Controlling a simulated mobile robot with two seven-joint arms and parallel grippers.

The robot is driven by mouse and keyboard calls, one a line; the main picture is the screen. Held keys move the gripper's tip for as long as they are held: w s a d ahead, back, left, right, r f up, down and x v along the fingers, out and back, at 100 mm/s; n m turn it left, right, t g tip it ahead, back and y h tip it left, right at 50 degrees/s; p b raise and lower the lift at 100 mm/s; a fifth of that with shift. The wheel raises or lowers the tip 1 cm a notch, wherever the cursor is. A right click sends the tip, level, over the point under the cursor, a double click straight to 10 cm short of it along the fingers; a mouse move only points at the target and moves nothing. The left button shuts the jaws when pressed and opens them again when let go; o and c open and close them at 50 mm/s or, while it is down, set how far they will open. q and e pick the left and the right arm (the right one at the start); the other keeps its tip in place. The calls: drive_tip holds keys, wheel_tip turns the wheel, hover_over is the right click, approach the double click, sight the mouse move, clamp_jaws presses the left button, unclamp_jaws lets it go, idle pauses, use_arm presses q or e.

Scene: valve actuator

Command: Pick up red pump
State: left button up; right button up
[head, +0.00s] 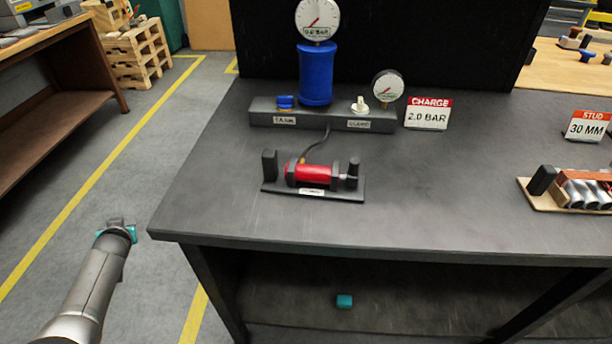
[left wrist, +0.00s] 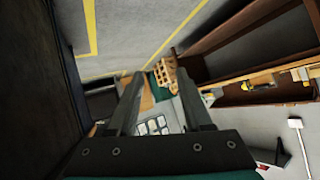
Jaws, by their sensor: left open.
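The red pump (head: 311,174) lies on its side on a dark base plate (head: 312,193) on the grey table, in the head view. It has dark end blocks and a dark handle at its right. A dark hose runs from it up to the block behind. My left gripper (head: 117,221) is left of the table's front left corner, over the floor, apart from the pump. In the left wrist view its two fingers (left wrist: 155,78) are spread with nothing between them. The pump does not show in that view. My right gripper is in neither view.
A blue tank (head: 316,76) with gauges stands on a dark block (head: 372,122) behind the pump. A charge sign (head: 428,114) is to its right. A tray of metal cylinders (head: 556,206) sits at the far right. The tabletop (head: 430,205) right of the pump is clear.

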use_arm(q)
drive_tip(key=w+r+n, duration=0.2)
drive_tip(key=w+r, duration=0.5)
drive_tip(key=r, duration=0.4)
drive_tip(key=w+d+r+h, duration=0.1)
drive_tip(key=w+d+r, duration=0.1)
drive_tip(key=d, duration=0.5)
drive_tip(key=w+d+r+h, duration=0.2)
drive_tip(key=d+r, duration=0.3)
drive_tip(key=d, duration=0.2)
drive_tip(key=w+d+r+m+h, duration=0.1)
drive_tip(key=w+d+r, duration=0.1)
drive_tip(key=d+r, duration=0.2)
drive_tip(key=shift+d+r+h, duration=0.15)
drive_tip(key=shift+d+h, duration=0.25)
drive_tip(key=shift+d, duration=1.15)
drive_tip(key=s+d+r+m+g+h, duration=0.2)
drive_tip(key=d+r, duration=0.1)
drive_tip(key=d, duration=0.5)
drive_tip(key=m+g, duration=0.2)
drive_tip(key=m, duration=0.2)
approach(270, 165)
drive_tip(key=shift+h, duration=0.3)
drive_tip(key=x, duration=0.8)
drive_tip(key=a+x, duration=0.1)
drive_tip(key=x, duration=0.2)
drive_tip(key=shift+w+d+f, duration=0.1)
drive_tip(key=shift+w+f, duration=0.1)
drive_tip(key=shift+w, duration=0.35)
drive_tip(key=shift+c, duration=0.2)
